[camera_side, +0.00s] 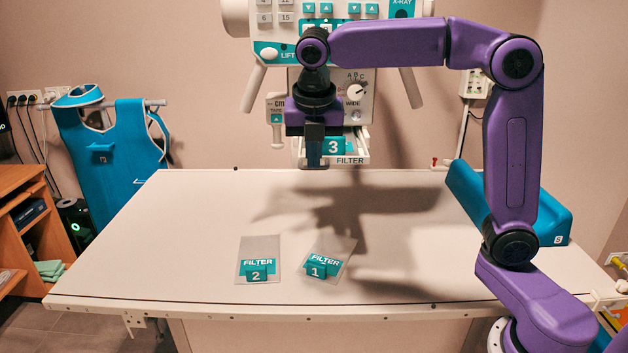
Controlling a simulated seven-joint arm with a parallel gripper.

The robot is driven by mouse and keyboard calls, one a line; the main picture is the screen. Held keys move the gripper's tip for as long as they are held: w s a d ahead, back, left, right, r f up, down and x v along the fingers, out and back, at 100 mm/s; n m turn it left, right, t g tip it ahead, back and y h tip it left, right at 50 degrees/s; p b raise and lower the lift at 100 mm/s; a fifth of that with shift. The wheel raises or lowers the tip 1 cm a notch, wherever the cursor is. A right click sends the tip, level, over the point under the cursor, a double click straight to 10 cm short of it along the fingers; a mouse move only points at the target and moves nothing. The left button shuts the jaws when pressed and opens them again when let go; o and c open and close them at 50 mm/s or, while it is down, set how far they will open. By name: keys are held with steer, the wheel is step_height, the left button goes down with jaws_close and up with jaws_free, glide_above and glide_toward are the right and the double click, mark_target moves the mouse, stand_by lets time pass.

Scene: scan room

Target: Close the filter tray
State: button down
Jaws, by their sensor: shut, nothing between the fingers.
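The filter tray (350,160) sticks out from the lower front of the X-ray head above the far edge of the table. It bears the word FILTER on its front and holds a filter marked 3 (338,146). My gripper (314,162) points down in front of the left part of the tray and hides that part. Its fingers are shut and empty. I cannot tell whether they touch the tray.
Filter 2 (257,262) and filter 1 (325,260) lie flat on the white table (150,240). A teal cushion (545,205) lies on the right side behind my arm. The X-ray head (270,25) has handles and a dial (357,92). A teal apron (110,150) hangs at the left.

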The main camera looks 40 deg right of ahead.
steer(key=w+d, duration=0.3)
steer(key=shift+f, duration=0.1)
steer(key=shift+s, duration=0.15)
